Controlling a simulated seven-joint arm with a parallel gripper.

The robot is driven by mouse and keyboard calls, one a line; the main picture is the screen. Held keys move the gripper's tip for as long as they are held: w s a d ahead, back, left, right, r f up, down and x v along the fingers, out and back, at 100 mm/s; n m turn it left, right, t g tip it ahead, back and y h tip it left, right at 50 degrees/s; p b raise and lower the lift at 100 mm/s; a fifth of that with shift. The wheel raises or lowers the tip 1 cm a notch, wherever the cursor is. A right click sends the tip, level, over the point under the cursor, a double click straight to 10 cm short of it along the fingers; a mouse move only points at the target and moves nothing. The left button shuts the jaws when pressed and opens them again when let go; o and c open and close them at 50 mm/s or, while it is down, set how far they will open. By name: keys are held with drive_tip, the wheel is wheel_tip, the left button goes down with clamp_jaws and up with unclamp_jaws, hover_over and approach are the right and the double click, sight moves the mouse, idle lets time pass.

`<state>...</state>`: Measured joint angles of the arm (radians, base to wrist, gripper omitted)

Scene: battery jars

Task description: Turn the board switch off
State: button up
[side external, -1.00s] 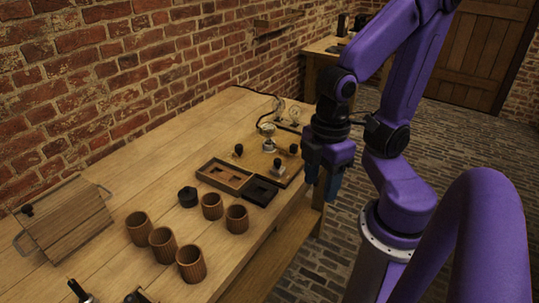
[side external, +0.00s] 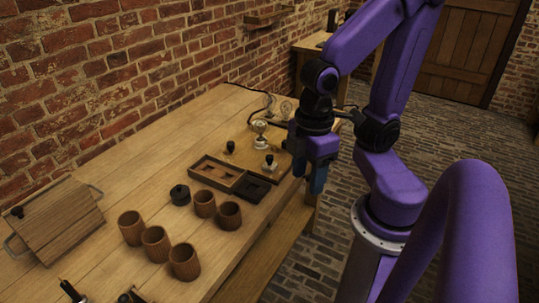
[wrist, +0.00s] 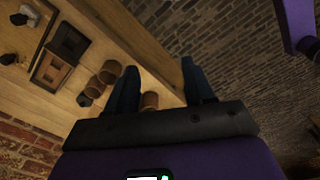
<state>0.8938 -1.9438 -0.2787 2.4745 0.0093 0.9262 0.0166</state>
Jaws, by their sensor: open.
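The wooden board (side external: 246,153) lies at the right edge of the bench and carries bulbs, fittings and black-knobbed parts. One black knob (side external: 230,146) is at its left and another (side external: 269,159) stands on a pale metal fitting near the front. I cannot tell which part is the switch or how it is set. My gripper (side external: 318,182) is open and empty, pointing down beside the board's right side, past the bench edge. In the wrist view my gripper (wrist: 160,88) has its fingers apart; part of the board (wrist: 22,38) shows at the upper left.
A wooden tray (side external: 207,175) and a black tray (side external: 251,190) lie in front of the board. Several ribbed wooden cups (side external: 185,262) and a black round piece (side external: 180,194) stand nearer. A wooden panel with handles (side external: 60,222) is at the left. Brick wall runs behind.

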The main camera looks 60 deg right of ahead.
drive_tip(key=w+d+m+g, duration=0.1)
drive_tip(key=w+d+m, duration=0.1)
drive_tip(key=w+m, duration=0.75)
drive_tip(key=m+g+y, duration=0.1)
drive_tip(key=m+y, duration=0.1)
drive_tip(key=m, duration=0.9)
hover_over(270, 157)
drive_tip(key=w+a, duration=0.2)
drive_tip(key=a, duration=0.4)
drive_tip(key=d+f+m+y, duration=0.25)
drive_tip(key=d+m, duration=0.35)
drive_tip(key=d, duration=0.7)
drive_tip(key=shift+n+t+h, duration=0.25)
drive_tip(key=shift+t, duration=0.05)
drive_tip(key=x, duration=1.7)
drive_tip(key=shift+w+a+f, duration=0.1)
drive_tip(key=shift+w+f, duration=0.1)
drive_tip(key=shift+f, duration=0.15)
clamp_jaws()
